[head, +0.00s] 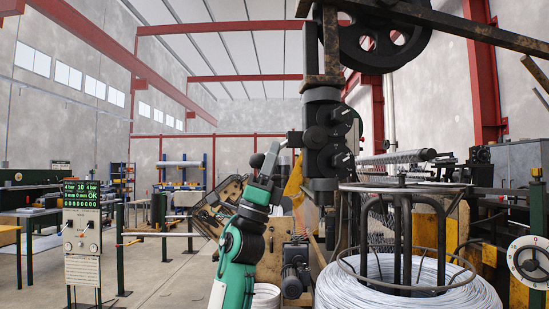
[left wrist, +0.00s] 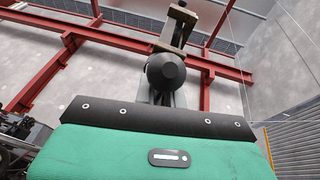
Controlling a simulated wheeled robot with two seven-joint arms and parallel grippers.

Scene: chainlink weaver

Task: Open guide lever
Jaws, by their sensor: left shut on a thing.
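The guide lever (head: 294,139) shows in the head view as a short dark piece at the left side of the dark machine head (head: 322,140). My left gripper (head: 277,152) reaches up to it from below left and is shut on it; the fingertips are small and their exact contact is hard to see. In the left wrist view a dark round part (left wrist: 166,70) stands just beyond the green wrist housing, with a brownish bracket above it. The fingers are largely hidden there. My right gripper is not in view.
A large coil of white wire (head: 400,293) with a dark frame (head: 404,240) stands at lower right. A big black wheel (head: 375,38) is above the machine head. A gauge post (head: 82,230) stands at left. Open floor (head: 150,280) lies between the post and my left arm.

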